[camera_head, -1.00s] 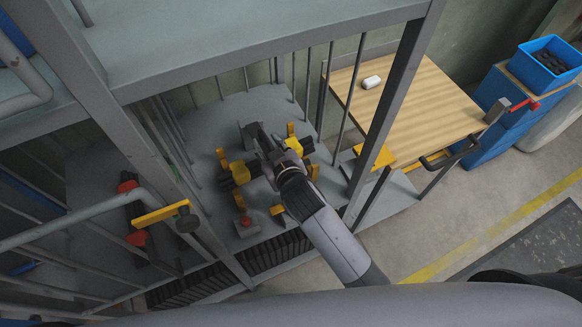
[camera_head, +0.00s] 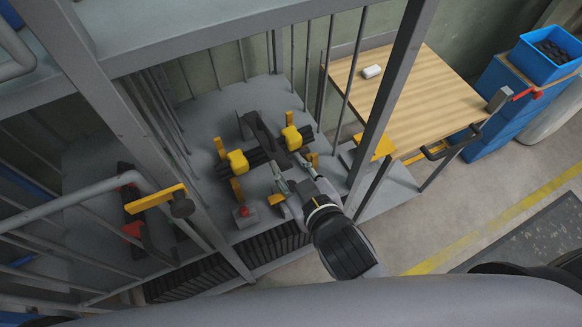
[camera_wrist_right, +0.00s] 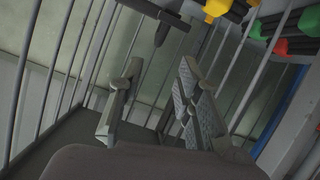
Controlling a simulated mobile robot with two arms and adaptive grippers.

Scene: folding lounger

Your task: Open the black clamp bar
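The black clamp bar (camera_head: 263,133) is at the back of the grey fixture table in the head view, between two yellow blocks (camera_head: 237,162) (camera_head: 291,138). A dark bar, apparently the same one, shows at the top of the right wrist view (camera_wrist_right: 155,12). I cannot tell for sure whether it is raised or down. My right gripper (camera_head: 289,176) is in front of the bar, apart from it. Its fingers are spread and empty, as the right wrist view (camera_wrist_right: 158,88) also shows. My left gripper is not in view.
Grey posts and thin rods of a cage (camera_head: 392,90) stand around the fixture. Yellow uprights (camera_head: 220,147) and a red button (camera_head: 243,212) are on the fixture table. A wooden table (camera_head: 430,95) and a blue bin (camera_head: 550,63) are at the right.

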